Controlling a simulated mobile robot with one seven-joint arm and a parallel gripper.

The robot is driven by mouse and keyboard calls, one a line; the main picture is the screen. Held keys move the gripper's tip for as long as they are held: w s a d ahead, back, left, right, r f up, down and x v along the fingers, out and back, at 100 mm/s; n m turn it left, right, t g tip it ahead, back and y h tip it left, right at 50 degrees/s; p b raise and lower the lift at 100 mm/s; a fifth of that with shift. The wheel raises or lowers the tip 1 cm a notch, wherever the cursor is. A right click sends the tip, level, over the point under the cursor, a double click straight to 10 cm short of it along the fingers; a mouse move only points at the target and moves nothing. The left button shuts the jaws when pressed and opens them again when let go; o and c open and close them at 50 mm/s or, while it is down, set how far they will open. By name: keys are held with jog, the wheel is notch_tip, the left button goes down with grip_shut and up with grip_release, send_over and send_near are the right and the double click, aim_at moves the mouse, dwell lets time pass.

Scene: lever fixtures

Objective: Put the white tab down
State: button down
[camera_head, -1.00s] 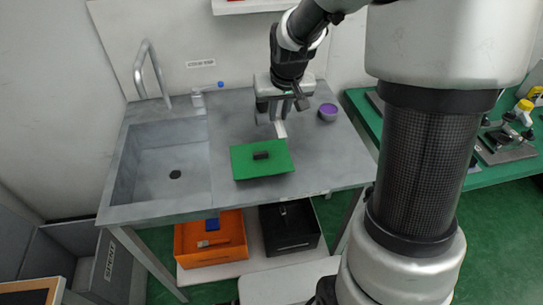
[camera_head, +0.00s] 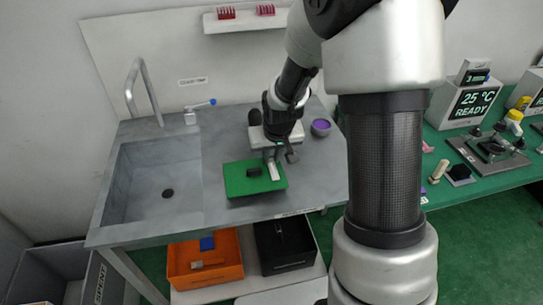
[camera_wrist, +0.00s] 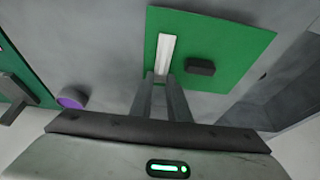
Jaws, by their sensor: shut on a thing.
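The white tab (camera_head: 274,172) is a narrow white bar, held out beyond my fingertips. My gripper (camera_head: 269,158) is shut on its near end, over the right part of the green mat (camera_head: 238,186). In the wrist view the tab (camera_wrist: 165,52) shows in front of the fingertips (camera_wrist: 163,78), against the mat (camera_wrist: 235,42). I cannot tell whether the tab touches the mat. A small dark block (camera_head: 254,172) lies on the mat, left of the tab; in the wrist view the block (camera_wrist: 201,67) is to its right.
A sink (camera_head: 150,180) takes up the bench's left side. A purple-topped round container (camera_head: 321,127) stands right of my gripper. An orange bin (camera_head: 205,265) and a black bin (camera_head: 285,245) sit below. A green bench (camera_head: 490,185) with instruments is at the right.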

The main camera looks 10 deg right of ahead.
jog(key=shift+f, duration=0.2)
jog(key=c, duration=1.7)
grip_release()
jog(key=shift+r, duration=0.1)
